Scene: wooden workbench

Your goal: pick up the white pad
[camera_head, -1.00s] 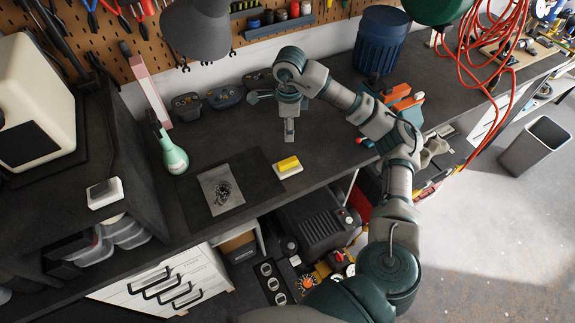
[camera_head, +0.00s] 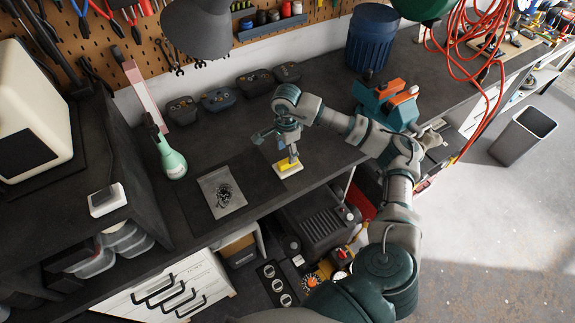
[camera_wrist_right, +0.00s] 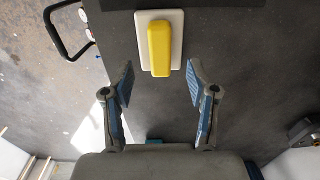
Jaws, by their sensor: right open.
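The white pad (camera_head: 291,171) lies flat on the dark workbench near its front edge, with a yellow block-shaped handle (camera_head: 283,164) on top. In the right wrist view the white pad (camera_wrist_right: 143,19) and its yellow handle (camera_wrist_right: 159,48) sit at the top centre, ahead of the fingers. My right gripper (camera_head: 292,154) is right at the pad in the head view and partly covers it. In the wrist view my right gripper (camera_wrist_right: 158,82) is open, its two fingers apart with nothing between the tips. My left gripper is in neither view.
A dark mat with a grey sheet (camera_head: 211,183) and a dark tangle lies left of the pad. Several dark cases (camera_head: 219,99) line the wall. An orange and teal tool (camera_head: 390,103) sits to the right.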

